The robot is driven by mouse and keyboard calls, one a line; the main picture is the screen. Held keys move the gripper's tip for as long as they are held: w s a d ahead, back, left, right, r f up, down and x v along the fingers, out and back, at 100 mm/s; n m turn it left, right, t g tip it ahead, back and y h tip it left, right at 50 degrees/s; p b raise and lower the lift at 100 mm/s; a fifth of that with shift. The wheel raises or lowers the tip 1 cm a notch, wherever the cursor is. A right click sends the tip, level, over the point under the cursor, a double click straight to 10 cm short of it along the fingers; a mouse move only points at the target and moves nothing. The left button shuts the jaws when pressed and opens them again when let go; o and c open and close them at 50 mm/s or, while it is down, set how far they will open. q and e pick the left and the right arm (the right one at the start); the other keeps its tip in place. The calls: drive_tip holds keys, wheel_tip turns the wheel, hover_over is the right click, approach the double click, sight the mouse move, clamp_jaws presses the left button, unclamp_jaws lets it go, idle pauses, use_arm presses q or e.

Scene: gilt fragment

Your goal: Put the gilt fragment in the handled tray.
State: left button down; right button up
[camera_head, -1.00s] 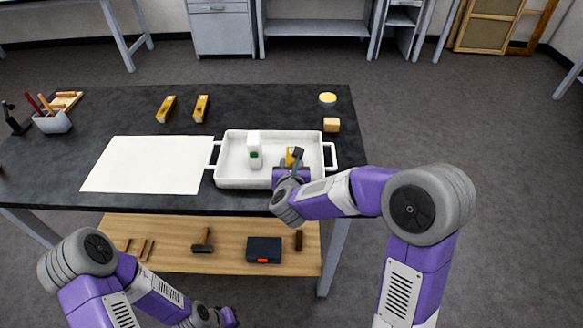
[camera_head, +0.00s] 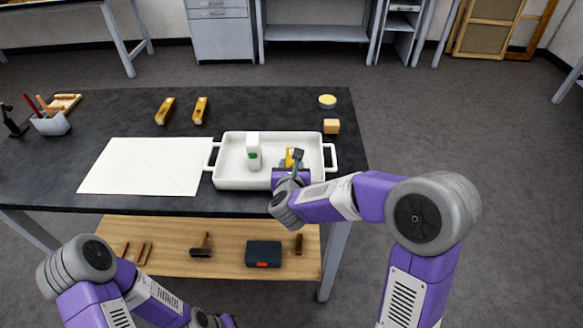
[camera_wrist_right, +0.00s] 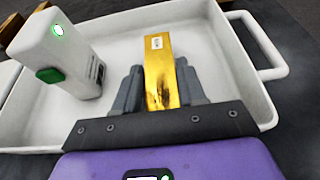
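The gilt fragment (camera_wrist_right: 160,70) is a shiny gold block with a small white label. In the head view, its yellow top (camera_head: 293,155) shows inside the right part of the white handled tray (camera_head: 228,182). My right gripper (camera_wrist_right: 160,85) is over the tray, its dark fingers against both sides of the fragment; it looks shut on it. The right gripper (camera_head: 297,160) partly hides the fragment in the head view. I cannot tell whether the fragment touches the tray floor. Part of my left gripper (camera_head: 228,320) shows at the bottom edge, its fingers unclear.
A white device with a green button (camera_head: 254,151) stands in the tray, left of the fragment.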

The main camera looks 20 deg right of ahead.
drive_tip(key=o, duration=0.4)
drive_tip(key=shift+s+f+g, duration=0.2)
drive_tip(key=shift+f+g, duration=0.1)
drive_tip(key=shift+f, duration=0.55)
drive_tip(key=shift+c, duration=0.2)
drive_tip(key=shift+d+r+p, duration=0.1)
drive_tip(key=shift+r+p, duration=0.15)
drive_tip(key=shift+p, duration=0.15)
drive_tip(key=shift+s+r+p, duration=0.1)
drive_tip(key=shift+r+p, duration=0.55)
drive_tip(key=shift+p, duration=0.2)
drive_tip(key=p+v, duration=0.1)
drive_tip(key=v, duration=1)
drive_tip(key=shift+s+a+r, duration=0.1)
drive_tip(key=shift+s+a, duration=0.1)
drive_tip(key=shift+s, duration=0.1)
